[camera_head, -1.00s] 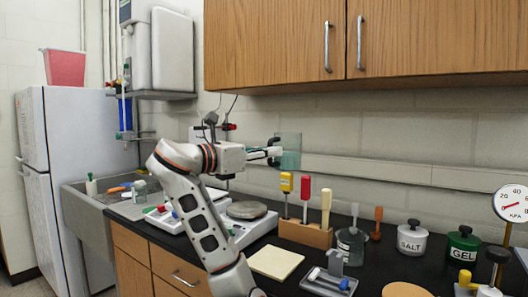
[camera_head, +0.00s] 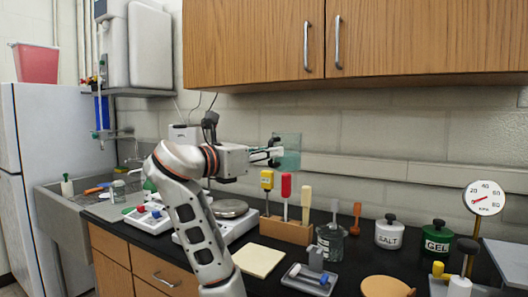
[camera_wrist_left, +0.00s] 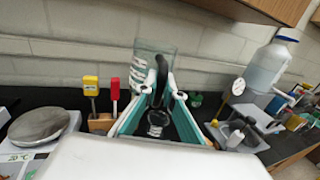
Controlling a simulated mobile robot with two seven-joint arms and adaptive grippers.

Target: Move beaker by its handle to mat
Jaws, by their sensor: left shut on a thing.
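The beaker (camera_head: 292,150) is clear greenish glass, held up in the air in front of the back wall, above the rack of handled tools. It also shows in the left wrist view (camera_wrist_left: 146,66), with white graduation marks and a dark handle (camera_wrist_left: 161,78). My left gripper (camera_head: 272,155) is shut on the handle. In the left wrist view its fingers (camera_wrist_left: 158,108) stand on both sides of the handle. A flat cream square mat (camera_head: 259,261) lies bare on the black counter, below and in front of the beaker. My right gripper is not in view.
A wooden rack (camera_head: 286,231) with upright handled tools stands behind the mat. A balance (camera_head: 232,208) is at its left. A grey tray (camera_head: 309,280), a glass jar (camera_head: 331,242) and a round wooden board (camera_head: 384,287) are to the right. Cabinets (camera_head: 255,40) hang above.

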